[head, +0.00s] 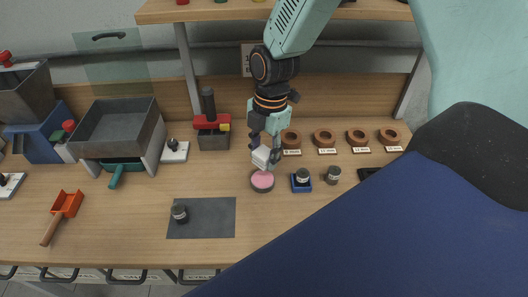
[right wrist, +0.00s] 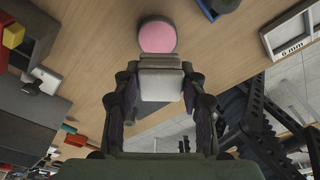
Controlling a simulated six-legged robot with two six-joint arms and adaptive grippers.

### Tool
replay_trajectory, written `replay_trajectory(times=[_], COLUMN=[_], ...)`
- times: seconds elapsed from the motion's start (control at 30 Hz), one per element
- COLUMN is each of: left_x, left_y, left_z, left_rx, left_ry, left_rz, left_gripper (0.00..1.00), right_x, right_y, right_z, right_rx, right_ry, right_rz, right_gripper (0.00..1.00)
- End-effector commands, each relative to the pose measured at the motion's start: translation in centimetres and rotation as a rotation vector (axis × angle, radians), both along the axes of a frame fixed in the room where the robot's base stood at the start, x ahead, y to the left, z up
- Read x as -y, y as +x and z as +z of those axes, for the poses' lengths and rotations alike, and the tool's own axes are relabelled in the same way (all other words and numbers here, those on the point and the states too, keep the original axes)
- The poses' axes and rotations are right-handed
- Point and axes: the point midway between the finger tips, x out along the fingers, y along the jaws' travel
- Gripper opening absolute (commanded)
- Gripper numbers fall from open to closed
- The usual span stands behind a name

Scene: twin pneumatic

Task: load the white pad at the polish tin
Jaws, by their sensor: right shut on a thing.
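My right gripper (head: 265,150) is shut on the white pad (head: 261,157) and points down, just above the polish tin (head: 262,182). The tin is round and dark-rimmed, with a pink top, and sits on the bench. In the right wrist view the pad (right wrist: 161,86) is a pale block between the two fingers, and the tin (right wrist: 157,37) shows just beyond it. From these views I cannot tell whether pad and tin touch; they look slightly apart. My left gripper is not in view.
A blue block with a dark jar (head: 302,177) and another dark jar (head: 334,174) stand right of the tin. Several brown rings (head: 324,138) line the back right. A dark grey mat (head: 216,224) with a jar lies front left. A grey hopper (head: 116,128) stands left.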

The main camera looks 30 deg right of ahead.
Motion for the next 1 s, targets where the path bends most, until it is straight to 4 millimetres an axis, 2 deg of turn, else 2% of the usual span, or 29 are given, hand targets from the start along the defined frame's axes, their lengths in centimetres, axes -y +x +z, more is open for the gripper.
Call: replay_trajectory(times=[0.5, 0.67, 1.0], left_x=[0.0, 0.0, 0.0], left_y=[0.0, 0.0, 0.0], left_z=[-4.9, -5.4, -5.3], left_rx=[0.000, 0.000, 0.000], left_ry=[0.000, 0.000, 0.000], left_rz=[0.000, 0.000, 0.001], left_gripper=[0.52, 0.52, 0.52], right_x=[0.0, 0.0, 0.0], right_y=[0.1, 0.1, 0.2], right_z=[-5.1, -5.7, -5.6], right_rx=[0.000, 0.001, 0.001], right_ry=[-0.001, -0.001, -0.001], right_rz=[-0.001, -0.001, -0.001], right_gripper=[0.16, 0.16, 0.16])
